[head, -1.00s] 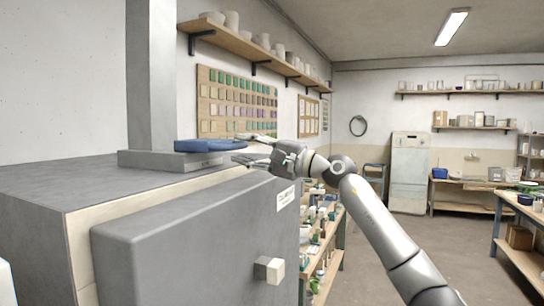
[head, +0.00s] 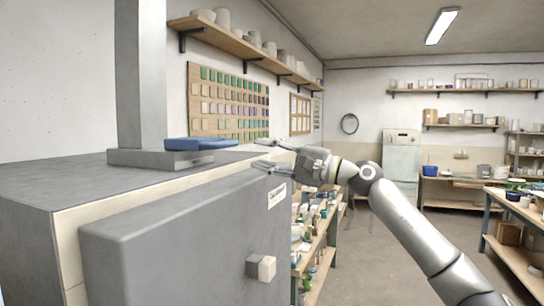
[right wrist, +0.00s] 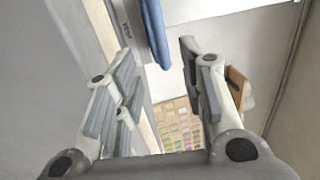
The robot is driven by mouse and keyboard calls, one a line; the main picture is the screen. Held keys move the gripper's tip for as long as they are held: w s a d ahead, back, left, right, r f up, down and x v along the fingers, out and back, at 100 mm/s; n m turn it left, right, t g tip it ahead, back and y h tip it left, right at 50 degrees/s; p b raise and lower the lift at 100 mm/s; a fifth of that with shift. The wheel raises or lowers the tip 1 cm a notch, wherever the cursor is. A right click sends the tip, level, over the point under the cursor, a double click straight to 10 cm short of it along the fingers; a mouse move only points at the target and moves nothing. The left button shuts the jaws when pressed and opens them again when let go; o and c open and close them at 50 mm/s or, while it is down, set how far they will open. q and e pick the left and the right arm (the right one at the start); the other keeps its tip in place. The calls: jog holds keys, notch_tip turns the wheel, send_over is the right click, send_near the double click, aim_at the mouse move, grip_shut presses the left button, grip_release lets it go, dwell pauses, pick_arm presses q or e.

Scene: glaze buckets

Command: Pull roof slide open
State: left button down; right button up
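The roof slide is a flat grey slab (head: 125,158) on top of the grey kiln, at the foot of a tall square column (head: 141,75). A blue handle (head: 200,144) lies along it, its end pointing right. My right gripper (head: 257,153) is open and empty, just right of the handle's end, with a small gap between them in the head view. In the right wrist view the blue handle (right wrist: 155,30) shows ahead of the open fingers (right wrist: 157,55), with the grey slab (right wrist: 127,25) beside it. My left gripper is not in view.
The kiln's grey door (head: 185,235), with a pale knob (head: 261,267), stands in front below the slide. A wall shelf (head: 235,45) with pots and a board of glaze tiles (head: 228,105) are behind. A cluttered bench (head: 318,225) stands right of the kiln.

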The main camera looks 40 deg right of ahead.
jog(key=shift+s+d, duration=0.25)
jog(key=shift+s, duration=0.3)
dwell(0.4)
jog(key=shift+f, duration=0.1)
